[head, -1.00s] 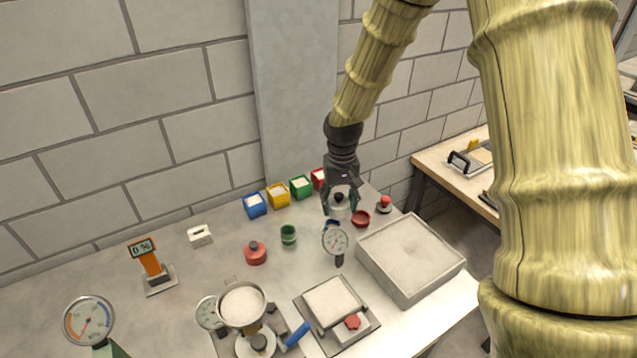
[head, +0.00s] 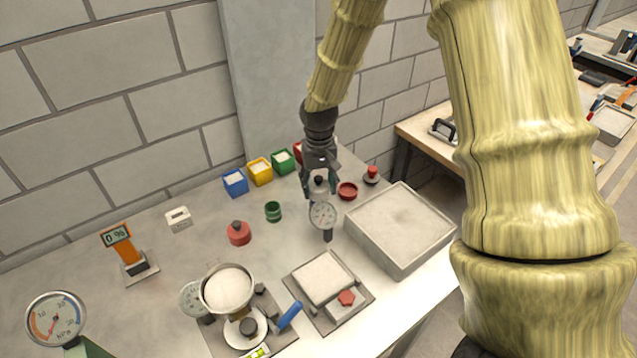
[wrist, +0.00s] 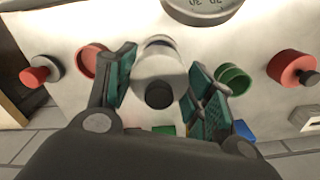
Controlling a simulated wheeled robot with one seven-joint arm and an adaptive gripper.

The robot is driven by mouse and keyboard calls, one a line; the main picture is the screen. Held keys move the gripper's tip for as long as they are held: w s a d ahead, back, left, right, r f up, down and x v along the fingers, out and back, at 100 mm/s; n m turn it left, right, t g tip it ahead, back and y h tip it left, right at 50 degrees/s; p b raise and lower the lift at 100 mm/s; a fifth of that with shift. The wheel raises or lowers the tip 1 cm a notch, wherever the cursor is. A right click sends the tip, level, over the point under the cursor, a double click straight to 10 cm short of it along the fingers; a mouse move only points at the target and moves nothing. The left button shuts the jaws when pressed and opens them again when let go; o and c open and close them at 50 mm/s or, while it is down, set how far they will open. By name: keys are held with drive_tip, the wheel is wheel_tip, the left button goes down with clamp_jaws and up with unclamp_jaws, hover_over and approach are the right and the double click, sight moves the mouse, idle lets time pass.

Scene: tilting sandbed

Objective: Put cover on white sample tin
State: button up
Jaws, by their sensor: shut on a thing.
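My gripper (head: 319,188) is at the back right of the bench, with its teal-padded fingers on both sides of a white-grey round piece with a black knob. This white cover (wrist: 158,68) is held knob-up in the wrist view, between the fingers (wrist: 162,82).
A dial gauge (head: 323,214) stands close in front of the gripper. Coloured boxes (head: 259,171) line the back; a sandbox (head: 436,241) is at right.

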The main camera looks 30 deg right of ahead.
drive_tip(key=shift+s+f, duration=0.2)
drive_tip(key=shift+w+f, duration=0.2)
drive_tip(key=shift+w, duration=0.05)
drive_tip(key=shift+s+r, duration=0.1)
drive_tip(key=shift+s, duration=0.05)
drive_tip(key=shift+a, duration=0.1)
idle(0.4)
drive_tip(key=shift+f+b, duration=0.45)
drive_tip(key=shift+f, duration=1.35)
idle(1.3)
drive_tip(key=o, duration=1)
